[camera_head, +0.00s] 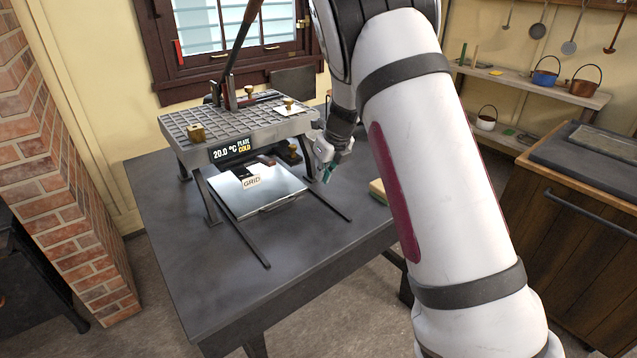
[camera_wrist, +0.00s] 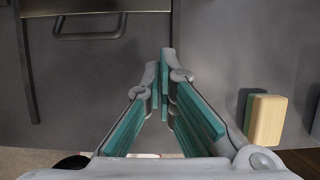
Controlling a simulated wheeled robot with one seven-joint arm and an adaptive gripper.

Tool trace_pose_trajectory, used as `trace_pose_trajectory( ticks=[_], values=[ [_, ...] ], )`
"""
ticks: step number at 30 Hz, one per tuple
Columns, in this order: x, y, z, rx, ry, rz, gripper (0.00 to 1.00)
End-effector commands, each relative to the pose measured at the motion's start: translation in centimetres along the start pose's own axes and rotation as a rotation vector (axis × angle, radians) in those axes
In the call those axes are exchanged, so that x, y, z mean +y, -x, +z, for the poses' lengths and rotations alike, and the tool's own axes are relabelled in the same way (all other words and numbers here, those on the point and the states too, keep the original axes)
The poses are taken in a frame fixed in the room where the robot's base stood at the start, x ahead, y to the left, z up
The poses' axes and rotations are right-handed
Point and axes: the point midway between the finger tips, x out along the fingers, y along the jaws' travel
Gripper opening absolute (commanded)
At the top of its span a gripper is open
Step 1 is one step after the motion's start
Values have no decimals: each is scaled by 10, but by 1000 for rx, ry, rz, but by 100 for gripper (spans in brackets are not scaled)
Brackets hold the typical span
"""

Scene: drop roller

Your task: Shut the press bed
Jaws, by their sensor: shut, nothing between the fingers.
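The press (camera_head: 235,128) stands on the dark table, with a gridded top, a raised lever and a display reading "20.0 °C PLATE COLD". Its bed (camera_head: 276,192), a flat silver plate, is slid partly out toward the front between two dark rails. A dark block and a "GRID" label (camera_head: 251,182) lie on it. The bed's front edge and handle (camera_wrist: 90,36) show at the upper left of the wrist view. My gripper (camera_head: 327,174) is right of the bed, apart from it, above the table. Its teal-padded fingers (camera_wrist: 167,62) are together and empty.
A pale wooden block (camera_wrist: 264,120) lies on the table to the right of my gripper; my arm partly hides it in the head view. The table (camera_head: 200,275) is clear in front of the bed. A brick column (camera_head: 75,190) stands at the left.

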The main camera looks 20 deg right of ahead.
Motion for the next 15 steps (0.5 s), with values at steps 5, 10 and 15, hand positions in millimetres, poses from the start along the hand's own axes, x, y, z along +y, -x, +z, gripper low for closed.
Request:
trace_pose_trajectory(
  ticks=[5,10,15],
  values=[
    [6,13,-4,-8,1,6,0],
    [39,24,-30,-52,5,23,0],
    [62,32,-58,-72,8,11,0]
  ],
)
